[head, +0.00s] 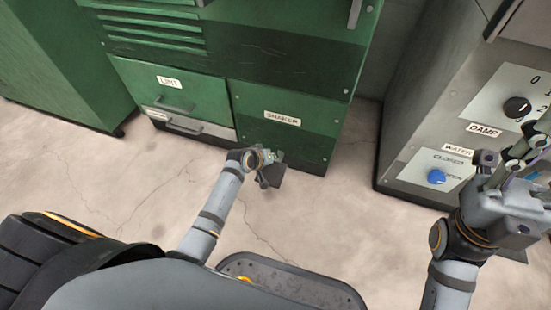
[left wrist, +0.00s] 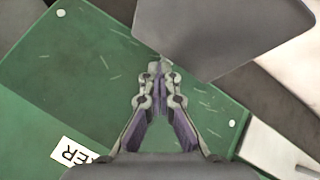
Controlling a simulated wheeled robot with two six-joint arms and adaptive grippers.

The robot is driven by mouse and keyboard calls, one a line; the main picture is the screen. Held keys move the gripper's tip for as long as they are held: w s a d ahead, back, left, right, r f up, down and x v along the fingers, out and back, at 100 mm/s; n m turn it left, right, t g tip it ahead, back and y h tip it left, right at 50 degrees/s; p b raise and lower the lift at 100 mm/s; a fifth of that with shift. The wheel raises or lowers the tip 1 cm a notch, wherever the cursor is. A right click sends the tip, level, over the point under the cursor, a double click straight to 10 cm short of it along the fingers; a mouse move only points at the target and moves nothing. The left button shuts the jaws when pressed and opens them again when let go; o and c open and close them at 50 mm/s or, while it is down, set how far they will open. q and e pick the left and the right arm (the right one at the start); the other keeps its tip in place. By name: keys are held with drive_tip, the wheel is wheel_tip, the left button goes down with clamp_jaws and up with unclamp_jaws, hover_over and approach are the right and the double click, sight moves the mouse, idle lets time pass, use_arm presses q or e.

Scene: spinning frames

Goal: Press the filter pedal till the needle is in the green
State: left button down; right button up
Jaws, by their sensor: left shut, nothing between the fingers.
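A dark grey flat plate, which looks like the pedal (head: 279,177), juts out low in front of the green cabinet below the SHAKER label. It also shows large at the top of the left wrist view (left wrist: 225,30). My left gripper (head: 268,158) is shut and empty, its fingertips beside the plate. In the left wrist view its fingertips (left wrist: 159,68) meet just below the plate's edge; I cannot tell whether they touch it. My right gripper (head: 525,150) is at the far right; its jaw state is unclear. No gauge or needle shows.
The green cabinet (head: 285,98) has a LINT drawer (head: 180,96) at left. A grey cabinet (head: 415,135) with a black DAMP knob (head: 517,107) and a blue WATER knob (head: 436,177) stands at right, partly behind my right gripper. The concrete floor (head: 130,190) is clear.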

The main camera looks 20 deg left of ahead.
use_arm(q)
drive_tip(key=shift+s+f, duration=0.1)
drive_tip(key=shift+f, duration=0.2)
idle(0.4)
drive_tip(key=shift+r+p, duration=0.75)
drive_tip(key=shift+p, duration=0.2)
drive_tip(key=shift+r+p, duration=0.7)
drive_tip(key=shift+r+p, duration=0.5)
wheel_tip(320, 180, up, 4)
drive_tip(key=p, duration=0.5)
